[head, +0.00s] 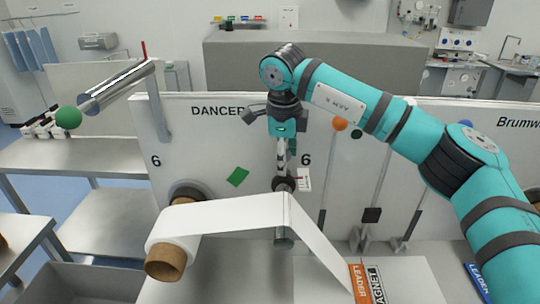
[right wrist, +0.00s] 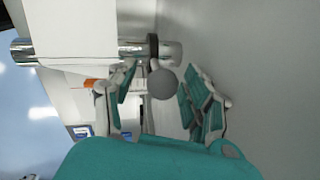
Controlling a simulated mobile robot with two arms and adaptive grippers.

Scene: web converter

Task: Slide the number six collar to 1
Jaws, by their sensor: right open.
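The number six collar is a dark ring (head: 284,184) around a roller, below the right-hand "6" on the white panel (head: 240,135). In the right wrist view the dark collar (right wrist: 152,46) circles the silver roller (right wrist: 132,50) near the panel side, with a white web to its left. My right gripper (head: 283,160) points down just above the collar. The scale is too small to read. My left gripper is not in view.
The white web (head: 225,215) runs from a roll on a brown core (head: 168,262) over the roller and down to the orange "LEADER" strip (head: 360,282). Upright rods with orange and green balls stand right of the collar. A silver bar (head: 118,86) juts out at left.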

